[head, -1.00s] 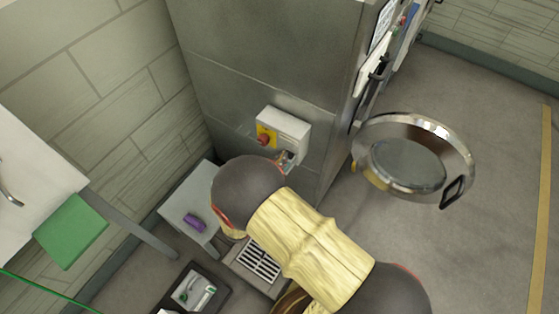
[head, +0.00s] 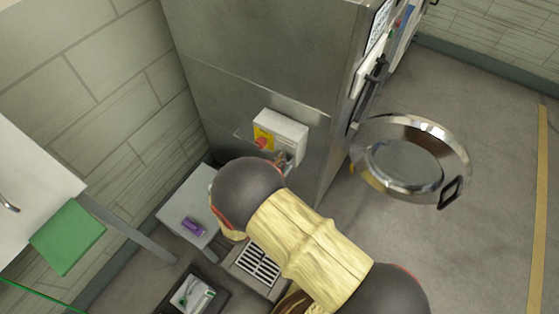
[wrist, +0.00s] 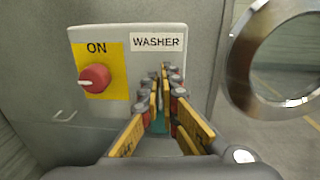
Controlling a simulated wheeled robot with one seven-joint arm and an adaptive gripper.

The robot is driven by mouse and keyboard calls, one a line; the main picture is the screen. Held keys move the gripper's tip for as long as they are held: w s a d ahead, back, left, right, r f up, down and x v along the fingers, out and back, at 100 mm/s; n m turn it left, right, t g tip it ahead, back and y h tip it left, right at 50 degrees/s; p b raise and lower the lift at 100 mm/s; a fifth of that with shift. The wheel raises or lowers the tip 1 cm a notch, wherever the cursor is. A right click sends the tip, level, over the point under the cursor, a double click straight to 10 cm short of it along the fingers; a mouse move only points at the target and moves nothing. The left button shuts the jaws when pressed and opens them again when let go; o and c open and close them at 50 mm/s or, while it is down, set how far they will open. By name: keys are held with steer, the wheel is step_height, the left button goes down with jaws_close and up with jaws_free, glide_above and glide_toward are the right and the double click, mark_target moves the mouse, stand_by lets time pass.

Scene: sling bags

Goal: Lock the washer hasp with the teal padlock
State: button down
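The washer's switch box (wrist: 200,40) is white and labelled WASHER. It has a red knob (wrist: 95,78) on a yellow ON plate. In the head view the box (head: 281,133) is on the side of the steel machine. My gripper (wrist: 165,88) is in front of the box's lower right part, its fingers close together. A bit of teal, the teal padlock (wrist: 158,124), shows between the fingers. The fingers hide most of the padlock and the hasp area, so I cannot tell whether the shackle is through the hasp. In the head view my arm partly covers the gripper.
The round washer door (head: 412,160) stands open at right. A purple object (head: 193,226) lies on a small grey table (head: 173,211). A black tray (head: 214,306) with small items is at the bottom. A green pad (head: 68,236) is at left.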

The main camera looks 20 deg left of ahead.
steer(key=c, duration=2.1)
jaws_free()
steer(key=o, duration=0.5)
steer(key=shift+c, duration=0.2)
steer(key=o, duration=0.3)
steer(key=v, duration=0.7)
steer(key=shift+a+p, duration=0.25)
steer(key=shift+p, duration=0.1)
